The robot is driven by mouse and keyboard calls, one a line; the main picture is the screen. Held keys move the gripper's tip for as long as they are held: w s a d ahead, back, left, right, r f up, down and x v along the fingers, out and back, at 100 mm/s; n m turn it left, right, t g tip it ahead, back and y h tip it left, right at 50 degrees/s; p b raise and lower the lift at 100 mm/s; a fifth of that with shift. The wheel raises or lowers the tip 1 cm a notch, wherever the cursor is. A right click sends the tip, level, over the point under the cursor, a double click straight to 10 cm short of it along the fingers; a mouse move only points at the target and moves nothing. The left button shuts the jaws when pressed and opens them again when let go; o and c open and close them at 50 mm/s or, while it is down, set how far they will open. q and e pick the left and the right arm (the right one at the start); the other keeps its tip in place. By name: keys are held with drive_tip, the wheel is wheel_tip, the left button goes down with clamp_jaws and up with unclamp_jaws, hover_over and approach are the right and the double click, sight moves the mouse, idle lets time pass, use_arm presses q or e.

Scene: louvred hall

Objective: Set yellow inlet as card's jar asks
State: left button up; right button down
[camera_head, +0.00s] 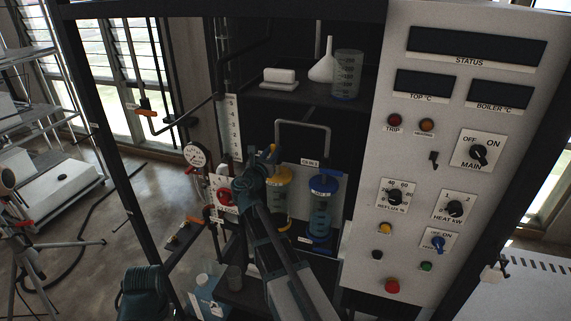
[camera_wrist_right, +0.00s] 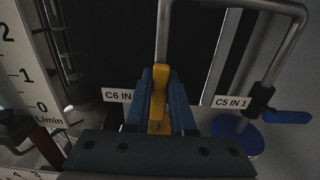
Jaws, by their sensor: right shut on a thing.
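The yellow inlet handle (camera_wrist_right: 158,90) stands upright between the two blue fingers of my right gripper (camera_wrist_right: 160,95), which is shut on it. In the head view my right gripper (camera_head: 268,158) is in front of the bent pipe, and the handle is mostly hidden there. A label reading "C6 IN" (camera_wrist_right: 117,95) is left of the fingers, partly covered. A yellow-topped jar (camera_head: 281,198) and a blue-topped jar (camera_head: 321,208) stand below, both with marked scales. I cannot make out the card.
A blue handle (camera_wrist_right: 286,117) and a "C5 IN 1" label (camera_wrist_right: 231,102) are to the right. The pipe (camera_head: 303,126) arches above. A control panel (camera_head: 452,190) stands right. A shelf holds a funnel (camera_head: 325,68) and beaker (camera_head: 347,76). A gauge (camera_head: 194,154) is left.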

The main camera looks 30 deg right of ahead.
drive_tip(key=shift+f, duration=0.1)
drive_tip(key=c, duration=0.7)
unclamp_jaws()
drive_tip(key=shift+v, duration=3.5)
drive_tip(key=shift+a, duration=0.1)
drive_tip(key=v, duration=1.3)
drive_tip(key=shift+s+a, duration=0.2)
drive_tip(key=shift+a, duration=0.05)
